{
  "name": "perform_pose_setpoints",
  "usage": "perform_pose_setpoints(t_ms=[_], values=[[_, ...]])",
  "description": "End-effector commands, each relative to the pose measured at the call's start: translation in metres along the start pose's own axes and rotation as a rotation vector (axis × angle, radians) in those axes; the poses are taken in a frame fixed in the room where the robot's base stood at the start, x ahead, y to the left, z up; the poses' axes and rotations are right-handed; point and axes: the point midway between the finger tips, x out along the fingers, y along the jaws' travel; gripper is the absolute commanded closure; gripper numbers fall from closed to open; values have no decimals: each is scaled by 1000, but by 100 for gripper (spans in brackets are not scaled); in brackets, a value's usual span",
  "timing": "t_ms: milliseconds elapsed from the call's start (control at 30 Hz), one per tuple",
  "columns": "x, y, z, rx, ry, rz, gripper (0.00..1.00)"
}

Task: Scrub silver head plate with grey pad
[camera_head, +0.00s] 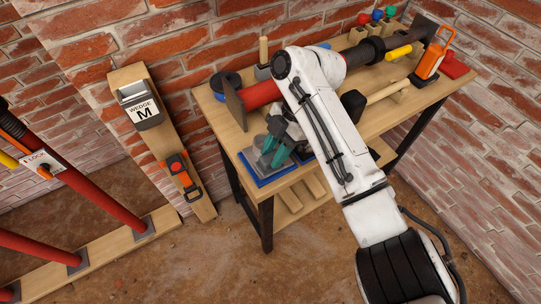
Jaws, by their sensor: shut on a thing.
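My gripper (272,150) reaches down over the left front corner of the workbench, with its teal fingers shut on a grey pad (262,161). The pad is low over a blue-edged tray (266,182), and I cannot tell whether it touches the tray. A red prop lies along the bench with a head plate (232,97) standing on edge at its left end. The plate looks dark grey-brown here, and the gripper is in front of it and apart from it. My white arm hides the middle of the prop and part of the bench.
The workbench (215,113) also holds a blue-and-black roll (226,84), a mallet (263,62), an orange tool (431,60) and a wooden-handled tool (385,93). A board (162,138) leans on the brick wall. Red props (95,193) stand at left.

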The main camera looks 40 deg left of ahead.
Motion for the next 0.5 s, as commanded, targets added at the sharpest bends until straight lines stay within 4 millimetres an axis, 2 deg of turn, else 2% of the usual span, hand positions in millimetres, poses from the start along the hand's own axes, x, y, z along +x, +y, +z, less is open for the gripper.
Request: perform_pose_setpoints(t_ms=[33, 333, 500], values=[[-19, -1, 36, 63, -102, 46, 98], [-24, -1, 33, 63, -101, 45, 98], [-18, 0, 19, 55, -99, 40, 100]])
